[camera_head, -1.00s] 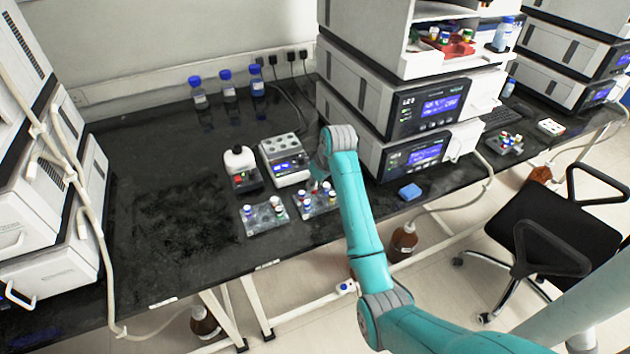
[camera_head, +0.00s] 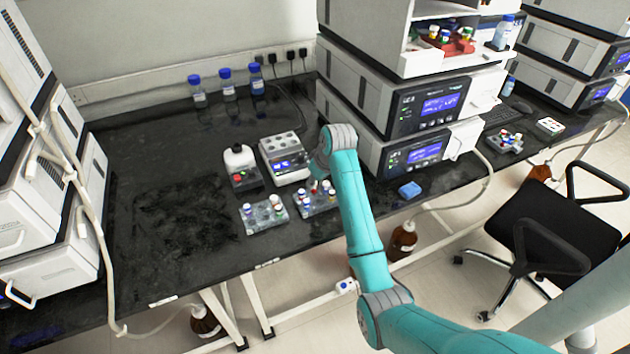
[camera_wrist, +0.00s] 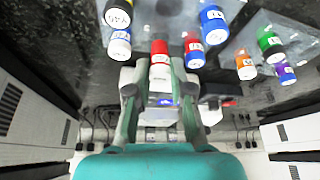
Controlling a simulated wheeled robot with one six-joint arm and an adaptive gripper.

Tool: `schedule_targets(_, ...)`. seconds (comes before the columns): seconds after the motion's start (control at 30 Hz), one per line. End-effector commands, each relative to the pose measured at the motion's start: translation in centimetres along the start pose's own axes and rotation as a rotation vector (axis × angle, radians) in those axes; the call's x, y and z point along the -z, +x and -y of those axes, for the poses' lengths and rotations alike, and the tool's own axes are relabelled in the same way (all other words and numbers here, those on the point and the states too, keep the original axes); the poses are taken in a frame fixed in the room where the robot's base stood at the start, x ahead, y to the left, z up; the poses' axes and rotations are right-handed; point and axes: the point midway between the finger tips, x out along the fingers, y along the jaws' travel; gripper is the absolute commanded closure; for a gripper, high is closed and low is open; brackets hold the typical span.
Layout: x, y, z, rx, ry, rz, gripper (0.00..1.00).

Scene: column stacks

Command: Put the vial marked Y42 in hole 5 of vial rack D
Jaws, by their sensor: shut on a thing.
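In the wrist view my gripper (camera_wrist: 160,88) is shut on a red-capped vial (camera_wrist: 160,62) with a white label; the label's mark cannot be read. Other capped vials stand around it: a red-capped one (camera_wrist: 192,42), a blue-capped one (camera_wrist: 213,24), and several more in white, orange, green and purple. In the head view two clear vial racks, a left one (camera_head: 256,225) and a right one (camera_head: 325,209), stand near the bench's front edge. Rack letters, hole numbers and the Y42 mark are not readable.
Stacked instruments (camera_head: 400,110) rise close on the right. The bench's left part is clear.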

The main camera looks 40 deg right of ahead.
Motion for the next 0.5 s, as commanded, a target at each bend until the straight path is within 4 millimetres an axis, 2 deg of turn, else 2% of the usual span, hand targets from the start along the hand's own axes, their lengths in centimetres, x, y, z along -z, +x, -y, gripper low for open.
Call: schedule_targets(0.5,-0.21,0.45,0.01,0.0,0.0,0.001,0.97)
